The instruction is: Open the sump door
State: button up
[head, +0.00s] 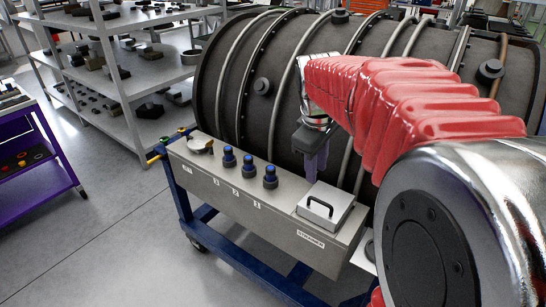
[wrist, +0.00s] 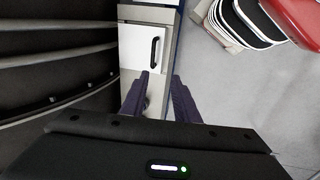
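A pale square door (head: 325,200) with a black bar handle (head: 321,206) lies flat and shut on top of a long grey box, at its right end. I take it to be the sump door. It also shows in the wrist view (wrist: 134,42), with its handle (wrist: 154,52) along its right side. My gripper (head: 315,163) hangs above the box behind the door, apart from the handle. In the wrist view its two dark purple fingers (wrist: 160,92) stand apart with nothing between them.
The grey box (head: 235,195) carries several blue-topped caps (head: 249,169) and a round port, on a blue wheeled frame (head: 240,258). A large dark engine casing (head: 235,80) stands close behind. Shelves (head: 125,75) and a purple cart (head: 40,160) are at left. Floor in front is clear.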

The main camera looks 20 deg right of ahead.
aim_at(320, 202)
jog(key=shift+w+d+f+n, duration=0.15)
jog(key=shift+w+d, duration=0.1)
jog(key=shift+d, duration=0.3)
jog(key=shift+w+d+f+n, duration=0.15)
jog(key=shift+w+d, duration=0.1)
jog(key=shift+d, duration=0.3)
jog(key=x, duration=1.3)
jog(key=shift+s+d+f, duration=0.15)
jog(key=shift+s+f, duration=0.1)
jog(key=shift+f, duration=0.15)
jog(key=shift+c, duration=0.7)
grip_shut()
